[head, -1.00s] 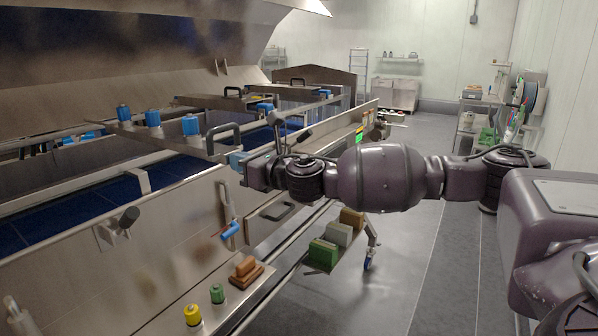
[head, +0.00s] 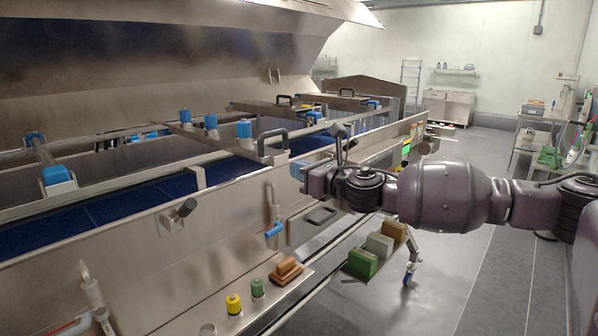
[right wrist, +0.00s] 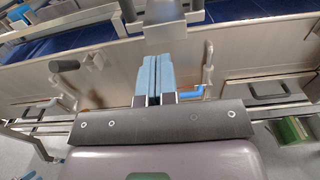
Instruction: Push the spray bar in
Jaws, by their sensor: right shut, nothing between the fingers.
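My right gripper (head: 299,169) is beside that near end, at the machine's side wall. In the right wrist view its blue fingers (right wrist: 154,78) are pressed together and empty, and point at the bar's steel end (right wrist: 162,35). I cannot tell whether the fingertips touch it. My left gripper is not in view.
The machine's side panel (head: 120,235) runs along the front, with a knob (head: 178,216) and a blue-handled valve (head: 274,229) sticking out. A shelf below holds a yellow cap (head: 233,304), a green cap (head: 257,287) and brown blocks.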

